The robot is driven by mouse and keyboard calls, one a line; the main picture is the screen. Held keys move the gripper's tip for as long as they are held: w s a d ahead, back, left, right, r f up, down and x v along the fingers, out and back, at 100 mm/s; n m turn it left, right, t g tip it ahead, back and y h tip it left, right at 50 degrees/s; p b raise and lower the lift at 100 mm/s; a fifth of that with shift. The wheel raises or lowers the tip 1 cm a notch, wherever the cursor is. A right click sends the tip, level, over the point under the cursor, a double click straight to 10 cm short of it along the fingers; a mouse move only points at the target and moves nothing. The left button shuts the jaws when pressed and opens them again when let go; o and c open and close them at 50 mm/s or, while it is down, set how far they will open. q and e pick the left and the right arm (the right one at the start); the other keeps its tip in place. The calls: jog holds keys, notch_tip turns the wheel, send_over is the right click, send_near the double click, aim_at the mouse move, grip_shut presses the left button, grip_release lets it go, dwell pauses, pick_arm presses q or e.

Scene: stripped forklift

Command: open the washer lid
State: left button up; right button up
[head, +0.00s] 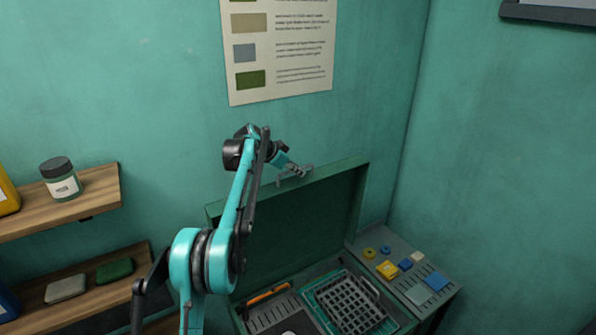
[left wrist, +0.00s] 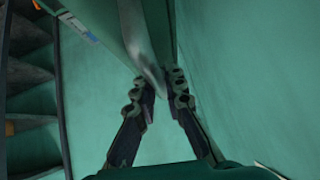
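The green washer lid (head: 300,225) stands raised, nearly upright, at the back of the washer (head: 405,319) in the head view. The open washer shows its inside below. My left gripper (head: 293,174) is at the lid's top edge. In the left wrist view the two dark fingertips (left wrist: 163,92) are close together, with the lid's edge (left wrist: 147,60) running down into the narrow gap between them. The exact contact is partly hidden. My right gripper is not in view.
Inside the washer are a grey grid basket (head: 350,305) and an orange-handled tool (head: 267,293). A side surface (head: 385,245) at right holds small colored parts. Wooden shelves (head: 95,190) with a jar (head: 60,178) stand at left. A poster (head: 280,50) hangs on the wall behind.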

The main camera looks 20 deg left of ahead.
pick_arm(q)
jog(key=o, duration=0.5)
jog(key=shift+c, duration=0.2)
jog(key=v, duration=1.2)
jog(key=shift+f, duration=0.1)
